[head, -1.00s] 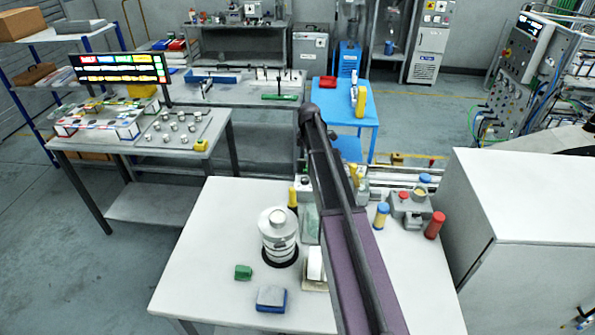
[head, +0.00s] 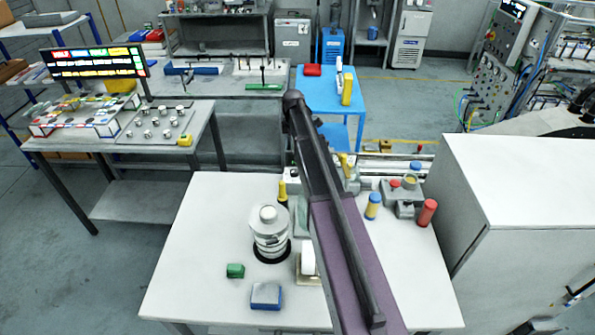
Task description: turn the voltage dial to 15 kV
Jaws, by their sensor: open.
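A grey control panel (head: 502,62) with a small display (head: 514,9), several round dark controls and coloured cables stands at the upper right. Its markings are too small to read, so I cannot tell which control is the voltage dial or where it points. My arm rises from the bottom of the head view across the near white table to a dark joint left of the blue table. My gripper does not show; it is hidden or outside the picture.
A white cabinet (head: 520,190) stands at right, before the panel. Open floor (head: 415,110) lies beyond.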

